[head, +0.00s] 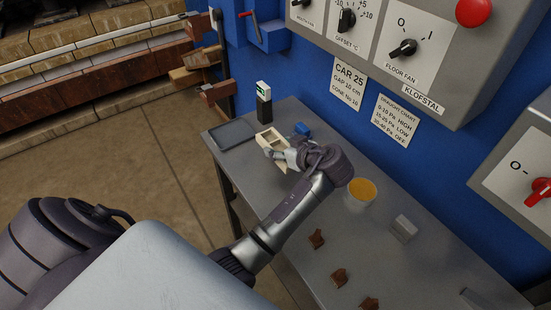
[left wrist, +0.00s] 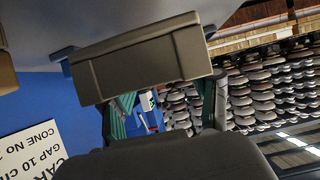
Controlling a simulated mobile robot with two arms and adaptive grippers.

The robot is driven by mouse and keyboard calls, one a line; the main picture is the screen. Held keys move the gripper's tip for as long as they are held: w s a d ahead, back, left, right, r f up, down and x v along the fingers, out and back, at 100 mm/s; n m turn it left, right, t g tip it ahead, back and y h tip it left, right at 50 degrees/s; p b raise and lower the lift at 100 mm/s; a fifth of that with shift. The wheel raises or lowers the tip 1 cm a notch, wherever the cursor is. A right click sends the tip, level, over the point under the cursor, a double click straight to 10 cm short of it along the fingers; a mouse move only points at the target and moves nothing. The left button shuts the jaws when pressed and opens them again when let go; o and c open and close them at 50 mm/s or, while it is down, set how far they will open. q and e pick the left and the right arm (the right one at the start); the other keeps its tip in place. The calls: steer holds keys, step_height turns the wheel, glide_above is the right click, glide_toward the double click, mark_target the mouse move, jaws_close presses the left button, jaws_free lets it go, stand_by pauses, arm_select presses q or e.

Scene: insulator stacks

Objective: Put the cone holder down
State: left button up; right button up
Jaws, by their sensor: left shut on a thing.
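The cone holder (head: 268,137) is a small beige open box with compartments, over the far part of the grey table (head: 225,160). My left gripper (head: 279,153) is shut on its near side. In the left wrist view the holder (left wrist: 140,65) fills the upper middle as a brown-beige block between the two green-padded fingers (left wrist: 163,108). I cannot tell whether its underside touches the tabletop. My right gripper is not in view.
A dark flat tray (head: 232,134) lies left of the holder. A cup with orange contents (head: 361,191), a grey block (head: 403,228) and brown pieces (head: 339,276) are nearer.

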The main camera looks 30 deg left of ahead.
mark_target(274, 169)
arm_select(q)
steer(key=shift+s+a+f, duration=0.45)
steer(key=shift+s+a, duration=0.05)
steer(key=shift+s, duration=0.3)
step_height(274, 169, down, 4)
steer(key=shift+p, duration=0.35)
steer(key=shift+f, duration=0.15)
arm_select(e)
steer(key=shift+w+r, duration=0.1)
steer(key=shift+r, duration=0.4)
arm_select(q)
steer(key=o, duration=1.2)
steer(key=shift+o, duration=0.2)
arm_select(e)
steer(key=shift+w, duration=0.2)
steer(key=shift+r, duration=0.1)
